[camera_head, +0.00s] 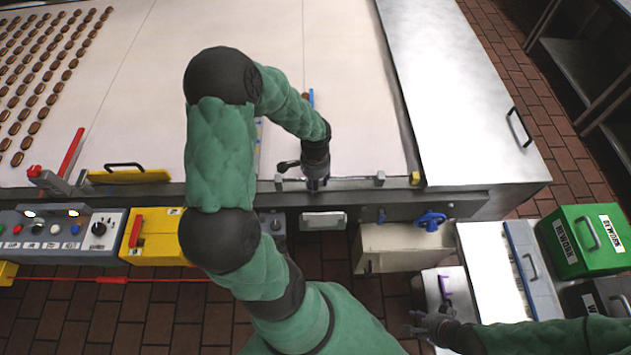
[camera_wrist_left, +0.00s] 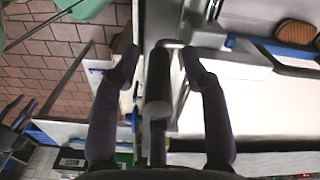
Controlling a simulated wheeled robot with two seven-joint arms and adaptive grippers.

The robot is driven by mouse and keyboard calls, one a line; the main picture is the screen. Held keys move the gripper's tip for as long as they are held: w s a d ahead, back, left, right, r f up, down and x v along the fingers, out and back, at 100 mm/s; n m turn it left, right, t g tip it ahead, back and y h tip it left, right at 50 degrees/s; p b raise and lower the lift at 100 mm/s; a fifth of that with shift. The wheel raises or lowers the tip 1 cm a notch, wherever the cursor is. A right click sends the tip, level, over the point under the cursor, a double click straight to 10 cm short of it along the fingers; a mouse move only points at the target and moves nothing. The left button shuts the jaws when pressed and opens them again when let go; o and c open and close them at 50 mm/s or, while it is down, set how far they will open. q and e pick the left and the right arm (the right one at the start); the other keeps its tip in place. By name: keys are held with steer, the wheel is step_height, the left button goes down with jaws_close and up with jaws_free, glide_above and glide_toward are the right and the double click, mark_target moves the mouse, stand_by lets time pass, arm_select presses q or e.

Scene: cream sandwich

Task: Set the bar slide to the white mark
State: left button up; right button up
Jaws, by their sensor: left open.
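My left gripper (camera_head: 311,184) is at the front rail of the belt machine, seen from above. In the left wrist view, my left gripper (camera_wrist_left: 160,68) is open, with one finger on each side of a dark cylindrical handle (camera_wrist_left: 157,85). Gaps show between the handle and both fingers. A pale bent rod (camera_wrist_left: 170,43) joins the handle's far end. A blue bar (camera_head: 311,97) shows on the belt just beyond my left arm. I cannot make out a white mark; my arm hides part of the rail. My right gripper (camera_head: 430,326) is low at the right; its finger opening is unclear.
The pale belt (camera_head: 345,75) carries rows of brown biscuits (camera_head: 40,75) at far left. A control panel (camera_head: 60,232) and yellow box (camera_head: 155,236) stand left. A blue valve (camera_head: 431,220), purple handle (camera_head: 445,288) and green rework box (camera_head: 585,240) are right.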

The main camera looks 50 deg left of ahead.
arm_select(q)
step_height(320, 180, up, 11)
steer(key=shift+r, duration=0.2)
stand_by(0.6)
steer(key=w+d+f+h, duration=0.2)
steer(key=w+d+f, duration=0.1)
steer(key=d+f, duration=0.55)
steer(key=s+d+f+n+h, duration=0.15)
steer(key=s+d+f, duration=0.35)
steer(key=d+f, duration=0.5)
steer(key=s+d+f+n+h, duration=0.1)
steer(key=s+d+f+n, duration=0.25)
steer(key=d+f, duration=0.55)
step_height(320, 180, down, 13)
steer(key=w+d+m+b, duration=0.1)
steer(key=b, duration=1.3)
steer(key=shift+w+d+r, duration=0.2)
steer(key=shift+d, duration=0.15)
steer(key=shift+y, duration=0.25)
steer(key=shift+c, duration=0.6)
steer(key=shift+a, duration=0.1)
